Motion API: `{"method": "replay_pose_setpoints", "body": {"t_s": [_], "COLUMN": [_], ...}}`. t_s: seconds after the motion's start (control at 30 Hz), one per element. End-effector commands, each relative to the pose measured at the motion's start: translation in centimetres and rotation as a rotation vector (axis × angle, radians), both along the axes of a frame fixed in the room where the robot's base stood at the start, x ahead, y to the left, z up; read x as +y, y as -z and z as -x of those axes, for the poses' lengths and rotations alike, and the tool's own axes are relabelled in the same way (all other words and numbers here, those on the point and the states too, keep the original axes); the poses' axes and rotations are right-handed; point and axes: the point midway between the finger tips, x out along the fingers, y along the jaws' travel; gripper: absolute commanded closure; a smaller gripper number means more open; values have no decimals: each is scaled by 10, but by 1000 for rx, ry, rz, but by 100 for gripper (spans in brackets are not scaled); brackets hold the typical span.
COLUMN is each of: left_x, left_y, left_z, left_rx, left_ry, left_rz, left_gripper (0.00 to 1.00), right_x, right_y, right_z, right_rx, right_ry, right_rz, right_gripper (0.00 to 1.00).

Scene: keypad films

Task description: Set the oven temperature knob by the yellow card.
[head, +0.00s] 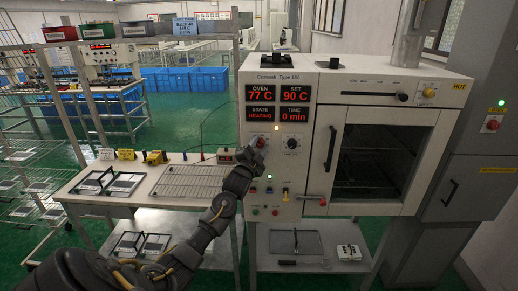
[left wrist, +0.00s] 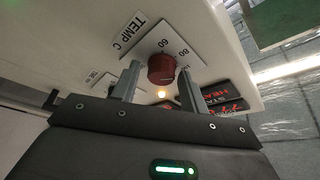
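The oven (head: 375,85) has a red display (head: 278,102) reading OVEN 77 C, SET 90 C, STATE HEATING, TIME 0 min. In the left wrist view the round red temperature knob (left wrist: 161,70) sits beside a TEMP C label, with 60 and 80 legible on its scale. Its pointer is not clear. My left gripper (left wrist: 158,78) is open, one finger on each side of the knob, with gaps visible. In the head view my left gripper (head: 250,155) covers most of this knob. A small yellow card (head: 126,154) stands on the left table; its writing is too small to read. My right gripper is out of view.
A second dark knob (head: 291,143) is close on the right of the panel, with switches and buttons below. The left table holds a wire rack (head: 190,182), framed trays (head: 125,184) and a yellow block (head: 155,157).

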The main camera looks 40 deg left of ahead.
Motion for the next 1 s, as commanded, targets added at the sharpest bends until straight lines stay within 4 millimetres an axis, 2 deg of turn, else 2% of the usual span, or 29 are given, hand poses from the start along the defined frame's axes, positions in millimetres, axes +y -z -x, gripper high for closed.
{"method": "replay_pose_setpoints", "body": {"t_s": [0.3,0.43,0.8,1.0], "left_x": [0,-3,-24,-31], "left_y": [0,5,20,23], "left_z": [1,10,74,95], "left_rx": [0,-1,-1,-1], "left_ry": [-1,0,0,0], "left_rz": [0,0,0,0], "left_gripper": [51,51,51,51], "right_x": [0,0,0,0], "right_y": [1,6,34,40], "right_z": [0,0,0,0], "right_rx": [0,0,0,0], "right_ry": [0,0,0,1], "right_rz": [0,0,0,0], "right_gripper": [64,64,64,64]}}
